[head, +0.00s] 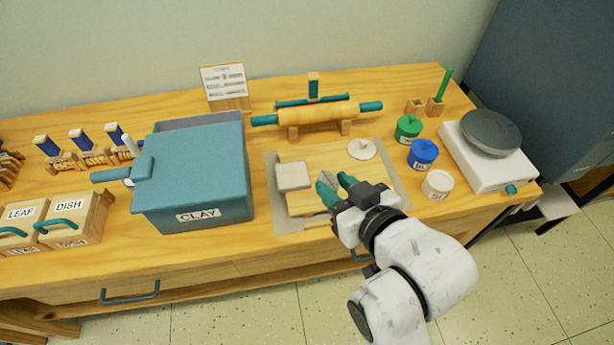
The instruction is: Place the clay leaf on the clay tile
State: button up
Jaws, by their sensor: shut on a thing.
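My gripper (338,187) is over the wooden work board (317,157). Its teal fingers are shut on a small grey clay leaf (326,180), which shows at the fingertips. The fingers hide part of the leaf, and I cannot tell whether it touches the board. The pale grey, roughly square clay tile (293,176) lies on the board just left of the fingertips, apart from the leaf.
A blue clay bin (197,175) stands at the left. Behind the board is a rolling pin (315,113) on a stand. Right are green (408,129), blue (422,154) and white (437,184) jars and a turntable (490,133). A pale disc (361,149) lies on the board.

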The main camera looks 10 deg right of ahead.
jog(key=a+n+y, duration=0.1)
jog(key=a, duration=0.2)
send_over(299, 182)
jog(key=f, duration=0.8)
jog(key=shift+s+f, duration=0.25)
jog(key=shift+f, duration=0.1)
jog(key=shift+w+f, duration=0.2)
jog(key=shift+f, duration=1.65)
jog(key=shift+f, duration=0.1)
jog(key=shift+f+b, duration=0.1)
jog(key=shift+b, duration=0.2)
jog(key=o, duration=1)
